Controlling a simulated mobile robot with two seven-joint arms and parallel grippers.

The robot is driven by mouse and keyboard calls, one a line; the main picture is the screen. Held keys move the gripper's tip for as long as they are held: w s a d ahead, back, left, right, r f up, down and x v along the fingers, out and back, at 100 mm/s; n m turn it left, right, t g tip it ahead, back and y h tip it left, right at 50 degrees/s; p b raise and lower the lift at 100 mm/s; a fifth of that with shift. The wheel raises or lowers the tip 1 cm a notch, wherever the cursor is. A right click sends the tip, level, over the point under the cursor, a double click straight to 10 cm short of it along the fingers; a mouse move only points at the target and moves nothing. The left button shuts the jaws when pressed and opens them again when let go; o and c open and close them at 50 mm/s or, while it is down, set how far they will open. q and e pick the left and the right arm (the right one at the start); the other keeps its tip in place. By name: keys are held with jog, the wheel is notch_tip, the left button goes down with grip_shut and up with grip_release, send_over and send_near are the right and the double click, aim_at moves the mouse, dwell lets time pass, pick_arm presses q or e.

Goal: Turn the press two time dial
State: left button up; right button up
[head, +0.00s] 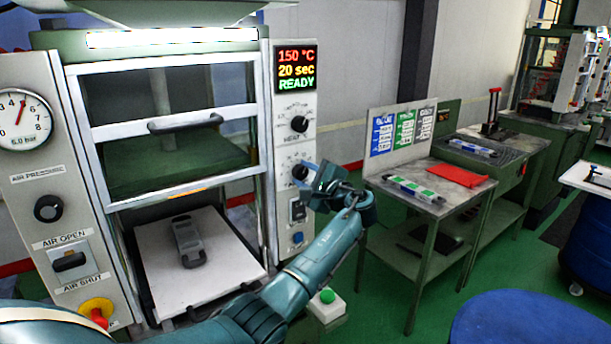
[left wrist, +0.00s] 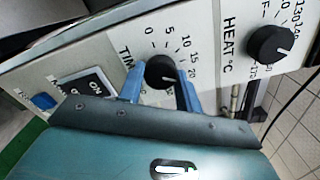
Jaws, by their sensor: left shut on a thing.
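The time dial (left wrist: 160,71) is a black round knob on the press's right panel, with a scale from 0 to 20 around it. Its white mark points towards the 20 end. In the head view the time dial (head: 299,172) is partly covered by my gripper. My left gripper (head: 314,178) is shut on it; in the left wrist view the blue fingers of my left gripper (left wrist: 158,88) stand on either side of the knob. The press display (head: 296,70) reads 150 °C, 20 sec, READY. My right gripper is not in view.
The black heat dial (left wrist: 270,44) sits close beside the time dial. A switch (left wrist: 84,86) and a blue button (left wrist: 43,101) lie on its other side. A grey mould (head: 187,240) rests on the press's pale plate (head: 233,262). A metal table (head: 437,204) stands to the right.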

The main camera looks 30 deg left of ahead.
pick_arm(q)
jog(key=o, duration=1)
jog(key=shift+c, duration=0.2)
jog(key=b+v, duration=0.3)
jog(key=v, duration=1)
jog(key=shift+d+f, duration=0.1)
jog(key=shift+f, duration=0.1)
